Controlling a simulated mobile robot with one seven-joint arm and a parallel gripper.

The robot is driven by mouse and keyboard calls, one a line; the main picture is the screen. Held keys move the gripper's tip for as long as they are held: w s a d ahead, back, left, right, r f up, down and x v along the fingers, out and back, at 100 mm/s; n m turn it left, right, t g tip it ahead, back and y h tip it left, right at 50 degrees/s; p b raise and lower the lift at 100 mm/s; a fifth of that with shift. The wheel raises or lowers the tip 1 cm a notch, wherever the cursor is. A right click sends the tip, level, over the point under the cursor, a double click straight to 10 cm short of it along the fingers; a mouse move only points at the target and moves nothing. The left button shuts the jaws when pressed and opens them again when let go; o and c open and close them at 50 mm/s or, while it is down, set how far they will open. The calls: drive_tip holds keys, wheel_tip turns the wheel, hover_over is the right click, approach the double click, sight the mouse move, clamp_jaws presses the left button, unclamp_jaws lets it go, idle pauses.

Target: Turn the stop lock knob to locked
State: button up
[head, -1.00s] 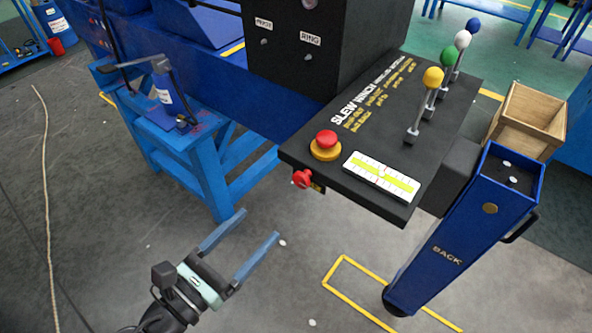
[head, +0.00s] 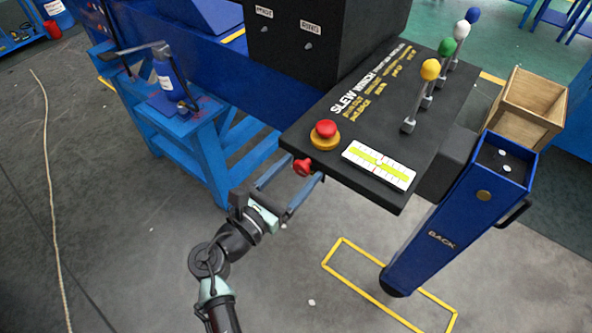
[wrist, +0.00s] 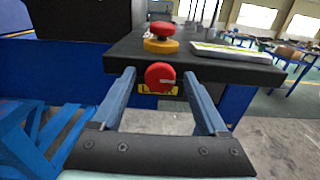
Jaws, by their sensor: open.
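The stop lock knob is a small red knob (head: 303,167) on the front edge of the black control panel (head: 350,197). In the wrist view the fingers (wrist: 163,84) stand to the left and right of the knob with gaps on both sides. I cannot tell whether the fingertips reach the knob's depth.
A red mushroom button on a yellow base (head: 325,134) sits on the panel just above the knob. A level gauge (head: 379,165) and several ball-topped levers (head: 429,72) are on the panel. A blue stand (head: 205,135) is left; a blue post (head: 450,225) is right.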

clamp_jaws()
drive_tip(key=shift+m+b, duration=0.3)
drive_tip(key=m+b, duration=0.1)
drive_tip(key=m, duration=0.1)
drive_tip(key=m+b, duration=0.1)
drive_tip(key=shift+f+m+b, duration=0.2)
drive_tip(key=shift+m+b, duration=0.15)
drive_tip(key=shift+m, duration=0.05)
drive_tip(key=m+b, duration=0.3)
drive_tip(key=m, duration=0.1)
drive_tip(key=shift+m+b, duration=0.3)
drive_tip(key=shift+b, duration=0.05)
drive_tip(key=m+b, duration=0.8)
drive_tip(key=shift+r+m, duration=0.1)
drive_tip(key=shift+m, duration=0.3)
